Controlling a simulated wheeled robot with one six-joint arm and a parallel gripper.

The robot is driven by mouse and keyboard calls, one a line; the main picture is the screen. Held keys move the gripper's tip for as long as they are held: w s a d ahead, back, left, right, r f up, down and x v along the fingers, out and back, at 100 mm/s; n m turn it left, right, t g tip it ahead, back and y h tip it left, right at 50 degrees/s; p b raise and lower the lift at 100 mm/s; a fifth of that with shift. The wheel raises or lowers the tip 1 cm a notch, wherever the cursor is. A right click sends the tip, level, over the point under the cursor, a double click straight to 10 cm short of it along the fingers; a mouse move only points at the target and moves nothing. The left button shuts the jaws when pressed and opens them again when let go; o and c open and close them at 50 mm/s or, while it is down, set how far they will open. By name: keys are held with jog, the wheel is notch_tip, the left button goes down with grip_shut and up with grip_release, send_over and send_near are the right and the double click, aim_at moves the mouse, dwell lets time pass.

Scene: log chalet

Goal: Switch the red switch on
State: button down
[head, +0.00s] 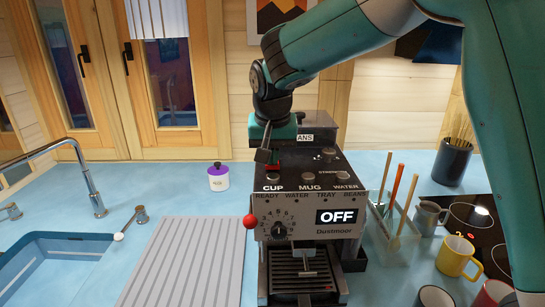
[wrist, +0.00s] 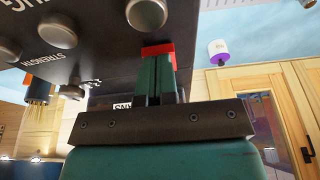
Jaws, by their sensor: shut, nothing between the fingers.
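A dark coffee machine (head: 312,235) stands on the blue counter, and its display (head: 336,216) reads OFF. The red switch (head: 272,164) is a small red piece at the top left of the machine, behind the CUP button, and is mostly hidden by my gripper. My gripper (head: 275,154) is shut and empty, reaching down at the switch. In the wrist view the green fingertips (wrist: 160,62) lie right against the red switch (wrist: 158,49) and seem to touch it. I cannot tell which way the switch is tilted.
A red ball knob (head: 249,221) sticks out at the machine's left side. A ribbed drainboard (head: 185,265) and sink (head: 50,260) lie to the left. A clear utensil holder (head: 393,230), grey jug (head: 428,216) and yellow mug (head: 456,256) stand to the right. A purple-lidded jar (head: 218,178) stands behind.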

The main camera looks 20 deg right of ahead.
jog(key=shift+s+a+f+t+b, duration=0.15)
jog(key=shift+f+t+b, duration=0.25)
jog(key=shift+f+b, duration=0.35)
jog(key=shift+r+p, duration=0.3)
jog(key=shift+r, duration=0.2)
jog(key=shift+w+d+r+p, duration=0.15)
jog(key=shift+w+d+p, duration=0.05)
jog(key=shift+w+p, duration=0.2)
jog(key=shift+w+d+r+p, duration=0.15)
jog(key=shift+w+p, duration=0.15)
jog(key=shift+w, duration=0.05)
